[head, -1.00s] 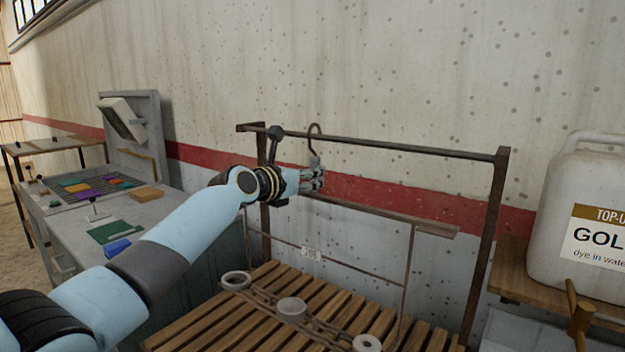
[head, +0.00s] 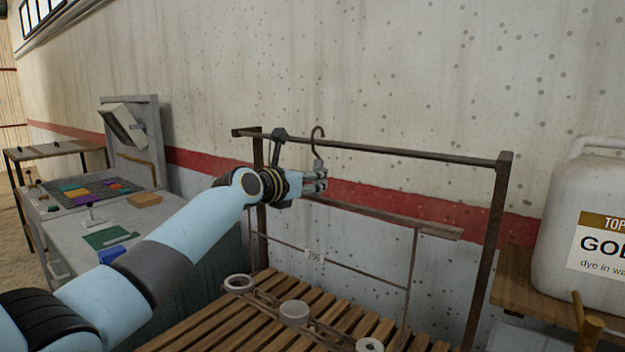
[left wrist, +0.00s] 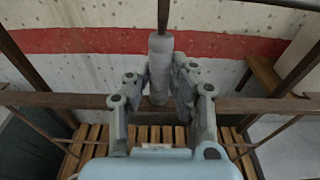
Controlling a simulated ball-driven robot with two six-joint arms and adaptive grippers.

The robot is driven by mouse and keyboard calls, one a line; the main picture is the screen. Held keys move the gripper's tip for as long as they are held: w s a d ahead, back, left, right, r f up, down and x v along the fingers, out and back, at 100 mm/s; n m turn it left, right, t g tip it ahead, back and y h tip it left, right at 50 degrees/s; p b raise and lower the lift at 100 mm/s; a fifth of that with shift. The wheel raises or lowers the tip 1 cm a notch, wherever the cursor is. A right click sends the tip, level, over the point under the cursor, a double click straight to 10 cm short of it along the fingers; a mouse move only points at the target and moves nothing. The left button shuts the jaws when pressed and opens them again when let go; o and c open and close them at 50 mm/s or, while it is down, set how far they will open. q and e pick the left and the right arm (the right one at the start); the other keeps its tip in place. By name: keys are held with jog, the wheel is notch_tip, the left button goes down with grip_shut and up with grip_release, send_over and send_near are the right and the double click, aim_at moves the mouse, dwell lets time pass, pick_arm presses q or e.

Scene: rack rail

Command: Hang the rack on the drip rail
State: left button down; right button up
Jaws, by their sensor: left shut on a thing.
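The rack is a brown metal frame with a hook (head: 318,135) on top, a long crossbar (head: 395,217), thin side rods and rings (head: 294,313) low down. My left gripper (head: 318,182) is shut on the rack's grey grip just under the hook. The grip (left wrist: 160,65) stands upright between the fingers in the left wrist view. The drip rail (head: 420,156) is a dark bar across two posts. The hook's curve rises above the rail's line in the head view; I cannot tell whether it is over the rail or in front of it. My right gripper is not in view.
A slatted wooden bench (head: 215,325) lies beneath the rack. A white jug (head: 590,215) stands on a wooden shelf at the right. A grey worktable (head: 160,215) with coloured pieces is at the left. A speckled wall with a red stripe is behind the rail.

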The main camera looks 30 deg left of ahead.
pick_arm(q)
jog(key=shift+w+r, duration=0.2)
jog(key=shift+w, duration=0.1)
jog(key=shift+w, duration=0.2)
jog(key=shift+b+x, duration=0.35)
jog(key=shift+x, duration=0.6)
jog(key=shift+w+r, duration=0.1)
jog(key=shift+r, duration=0.1)
jog(key=shift+b+x, duration=0.5)
jog(key=shift+x, duration=0.5)
